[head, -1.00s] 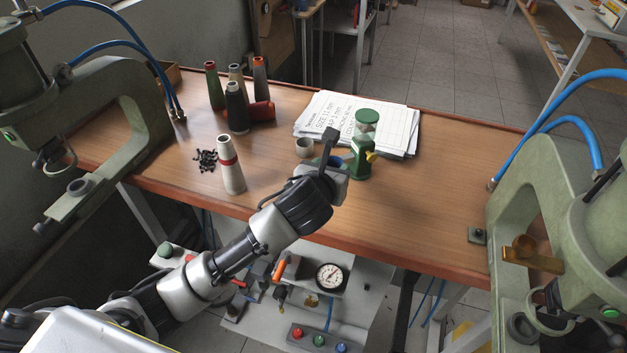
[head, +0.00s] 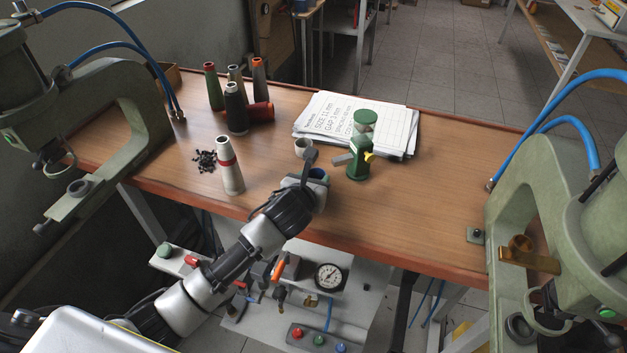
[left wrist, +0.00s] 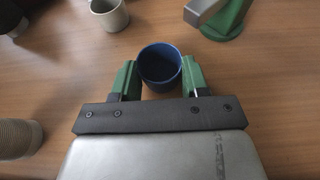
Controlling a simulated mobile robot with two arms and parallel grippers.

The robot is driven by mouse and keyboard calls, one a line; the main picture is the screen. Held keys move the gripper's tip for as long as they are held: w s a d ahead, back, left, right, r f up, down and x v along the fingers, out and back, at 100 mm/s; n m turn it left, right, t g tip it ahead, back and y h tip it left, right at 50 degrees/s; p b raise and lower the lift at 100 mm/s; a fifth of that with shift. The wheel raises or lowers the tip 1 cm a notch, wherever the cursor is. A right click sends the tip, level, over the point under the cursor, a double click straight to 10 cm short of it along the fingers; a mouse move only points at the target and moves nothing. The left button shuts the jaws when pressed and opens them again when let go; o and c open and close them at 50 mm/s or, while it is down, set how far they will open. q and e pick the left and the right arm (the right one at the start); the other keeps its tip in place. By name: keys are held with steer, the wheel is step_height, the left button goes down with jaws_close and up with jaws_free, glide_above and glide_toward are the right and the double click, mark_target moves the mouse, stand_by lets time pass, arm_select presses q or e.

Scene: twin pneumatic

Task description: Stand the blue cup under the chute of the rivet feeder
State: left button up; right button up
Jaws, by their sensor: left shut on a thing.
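The blue cup (left wrist: 160,66) is upright between the green fingertips of my left gripper (left wrist: 157,80), which is shut on it. In the head view the blue cup (head: 319,173) shows only in part, behind my left gripper (head: 313,179). The green rivet feeder (head: 359,152) stands on the bench behind and right of the cup. Its grey chute (head: 343,159) points left; in the left wrist view the chute (left wrist: 203,11) is ahead and right of the cup, which is apart from it. I cannot tell whether the cup touches the bench. My right gripper is out of view.
A pale grey cup (head: 302,147) stands left of the feeder. Papers (head: 398,130) lie behind the feeder. The bench right of it is clear.

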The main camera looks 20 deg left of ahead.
arm_select(q)
steer(key=o, duration=0.9)
steer(key=shift+f, duration=0.1)
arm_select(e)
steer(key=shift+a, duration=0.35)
arm_select(q)
steer(key=shift+s+r, duration=0.1)
steer(key=shift+r, duration=0.1)
steer(key=v, duration=1.1)
steer(key=shift+s+r, duration=0.15)
steer(key=shift+s, duration=0.25)
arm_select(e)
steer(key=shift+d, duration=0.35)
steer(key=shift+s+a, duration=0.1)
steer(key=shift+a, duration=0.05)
